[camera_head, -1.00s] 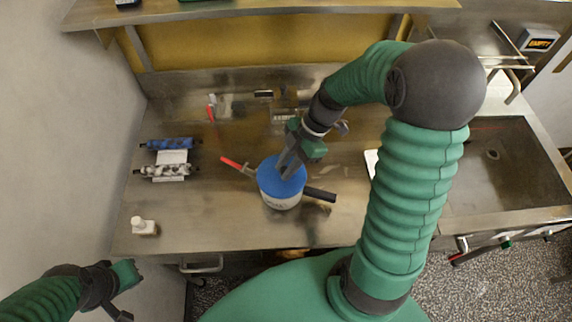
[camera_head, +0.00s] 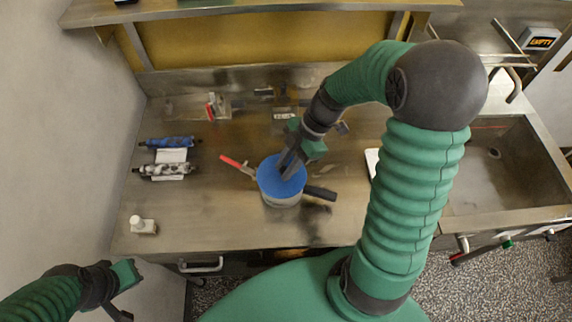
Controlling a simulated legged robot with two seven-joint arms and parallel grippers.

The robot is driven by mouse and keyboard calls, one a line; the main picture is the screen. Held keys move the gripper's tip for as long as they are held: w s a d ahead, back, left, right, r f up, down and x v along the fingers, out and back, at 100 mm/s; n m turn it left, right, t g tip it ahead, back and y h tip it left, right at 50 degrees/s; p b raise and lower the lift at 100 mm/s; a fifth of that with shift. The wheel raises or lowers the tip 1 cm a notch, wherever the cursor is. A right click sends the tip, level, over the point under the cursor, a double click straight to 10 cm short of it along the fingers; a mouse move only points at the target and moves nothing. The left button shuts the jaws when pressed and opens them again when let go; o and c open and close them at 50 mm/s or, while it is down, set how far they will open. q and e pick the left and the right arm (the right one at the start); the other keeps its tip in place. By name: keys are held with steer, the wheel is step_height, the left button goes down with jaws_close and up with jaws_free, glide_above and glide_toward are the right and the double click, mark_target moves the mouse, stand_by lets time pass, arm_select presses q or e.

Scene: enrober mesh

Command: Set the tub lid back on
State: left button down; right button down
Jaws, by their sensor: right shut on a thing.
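The white tub (camera_head: 282,200) stands on the steel bench near its middle. The blue lid (camera_head: 270,180) lies over the top of the tub; I cannot tell whether it is fully seated. My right gripper (camera_head: 284,174) comes down from above and is shut on the lid, at its top; its fingers hide part of the lid. My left gripper (camera_head: 128,294) is at the lower left, away from the bench, and its fingers are too unclear to judge.
A red-handled tool (camera_head: 233,162) lies left of the tub, and a dark handle (camera_head: 320,193) lies close on its right. The sink (camera_head: 500,165) is at right. The bench front is clear.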

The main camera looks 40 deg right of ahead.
steer(key=shift+f, duration=0.25)
steer(key=c, duration=1.1)
jaws_free()
steer(key=shift+c, duration=0.2)
steer(key=shift+r, duration=0.1)
step_height(320, 180, up, 7)
steer(key=p, duration=0.5)
